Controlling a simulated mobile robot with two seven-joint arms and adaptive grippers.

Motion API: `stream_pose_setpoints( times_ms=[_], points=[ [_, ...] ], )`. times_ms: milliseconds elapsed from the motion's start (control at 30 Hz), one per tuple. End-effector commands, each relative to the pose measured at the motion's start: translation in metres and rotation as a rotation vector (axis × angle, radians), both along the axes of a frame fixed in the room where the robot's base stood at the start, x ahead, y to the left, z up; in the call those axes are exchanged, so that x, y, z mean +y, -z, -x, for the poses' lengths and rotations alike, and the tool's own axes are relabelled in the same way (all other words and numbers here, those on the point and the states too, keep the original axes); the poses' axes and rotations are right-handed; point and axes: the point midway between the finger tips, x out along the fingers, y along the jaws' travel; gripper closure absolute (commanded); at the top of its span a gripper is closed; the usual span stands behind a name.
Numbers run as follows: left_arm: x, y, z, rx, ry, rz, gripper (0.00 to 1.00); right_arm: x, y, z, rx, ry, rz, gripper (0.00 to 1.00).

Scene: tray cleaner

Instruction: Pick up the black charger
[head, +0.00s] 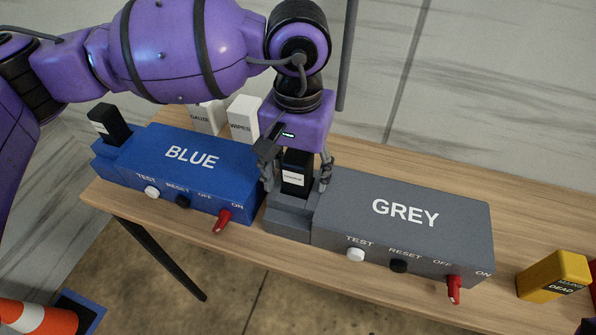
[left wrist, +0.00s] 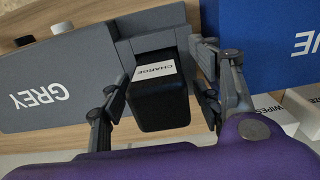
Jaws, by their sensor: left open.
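A black charger (head: 295,178) with a white label stands upright in the slot block at the left end of the grey box (head: 400,205). My left gripper (head: 297,180) points down over it, with one finger on either side. In the left wrist view the charger (left wrist: 158,98) shows its label "CHARGE" between the two open fingers (left wrist: 160,95), and gaps show beside it. A second black item with a white label (head: 110,124) stands in the left end of the blue box (head: 195,170). My right gripper is not clearly seen.
White "GAUZE" (head: 205,117) and "WIPES" (head: 243,118) boxes stand behind the blue box. A yellow box marked "DEAD" (head: 553,277) is at the right. Red switches (head: 222,220) stick out at the front. The wooden table (head: 420,160) is bare behind the grey box.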

Motion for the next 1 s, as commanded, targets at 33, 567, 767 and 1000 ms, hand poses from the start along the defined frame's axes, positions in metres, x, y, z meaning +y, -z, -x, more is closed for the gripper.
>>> stream_pose_setpoints(
  times_ms=[33, 567, 767, 1000],
  points=[
    [-0.0002, 0.0026, 0.0002, 0.000, 0.000, 0.001, 0.41, 0.0004, -0.0006, -0.0007, -0.001, -0.001, -0.001, 0.60],
    [0.0000, 0.0046, 0.0000, 0.000, 0.000, 0.001, 0.79, 0.0015, -0.0018, -0.0050, -0.008, -0.005, -0.001, 0.60],
    [-0.0001, 0.0041, -0.0002, 0.000, 0.000, 0.001, 0.96, 0.0014, -0.0029, -0.0058, -0.010, -0.006, -0.001, 0.60],
    [-0.0002, 0.0013, -0.0006, -0.001, -0.001, 0.001, 0.96, 0.0013, -0.0027, -0.0057, -0.010, -0.006, -0.001, 0.60]
  ],
)
